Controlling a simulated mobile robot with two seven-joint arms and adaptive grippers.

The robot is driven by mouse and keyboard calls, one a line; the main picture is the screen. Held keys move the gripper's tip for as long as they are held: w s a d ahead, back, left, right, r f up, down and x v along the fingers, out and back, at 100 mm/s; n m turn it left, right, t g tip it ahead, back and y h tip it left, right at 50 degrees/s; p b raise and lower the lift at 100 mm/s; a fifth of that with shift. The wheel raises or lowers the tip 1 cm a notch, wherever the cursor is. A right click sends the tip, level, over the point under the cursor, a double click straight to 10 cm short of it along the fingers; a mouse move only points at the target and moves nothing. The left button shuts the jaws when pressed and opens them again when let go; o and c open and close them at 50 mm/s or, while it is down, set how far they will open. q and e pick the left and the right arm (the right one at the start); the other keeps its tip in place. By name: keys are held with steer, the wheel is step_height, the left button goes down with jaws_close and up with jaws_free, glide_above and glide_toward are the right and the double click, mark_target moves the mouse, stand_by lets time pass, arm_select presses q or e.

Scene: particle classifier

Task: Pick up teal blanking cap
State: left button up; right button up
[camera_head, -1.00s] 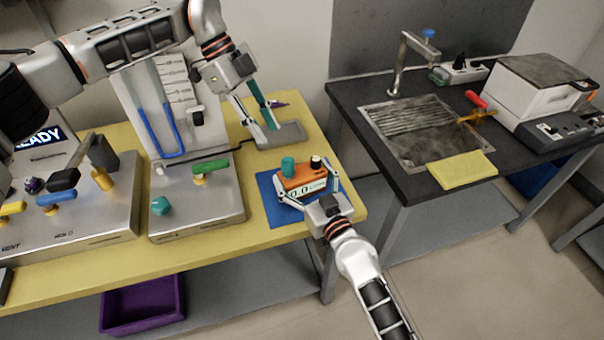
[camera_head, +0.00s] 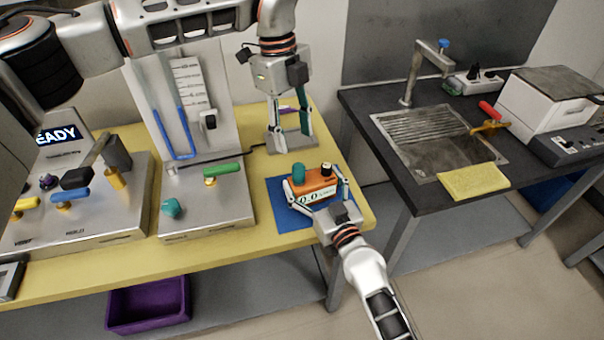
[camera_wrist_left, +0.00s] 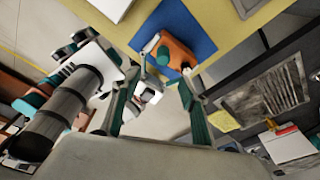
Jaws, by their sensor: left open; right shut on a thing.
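A teal cylindrical cap (camera_head: 299,172) stands on the left part of the top of an orange device (camera_head: 318,181), beside a dark knob. The cap also shows in the left wrist view (camera_wrist_left: 163,55). My left gripper (camera_head: 293,143) is open and empty, pointing down just behind the device and above the cap, apart from it. In the left wrist view its two fingers (camera_wrist_left: 158,88) are spread, with the cap beyond them. My right gripper (camera_head: 318,190) is shut on the orange device, one finger at each end. A second teal piece (camera_head: 172,208) sits on the metal panel.
The device is over a blue mat (camera_head: 278,210) on the yellow table (camera_head: 110,278). A metal panel with a green-handled valve (camera_head: 209,170) and a gauge board stands left.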

mark_target(298, 165)
arm_select(q)
steer(key=f, duration=0.3)
steer(key=f+m+t+y, duration=0.1)
steer(key=f, duration=0.3)
steer(key=d+f+t+y, duration=0.1)
steer(key=f, duration=0.2)
steer(key=shift+f+m, duration=0.15)
steer(key=shift+m, duration=0.25)
steer(key=c, duration=1.1)
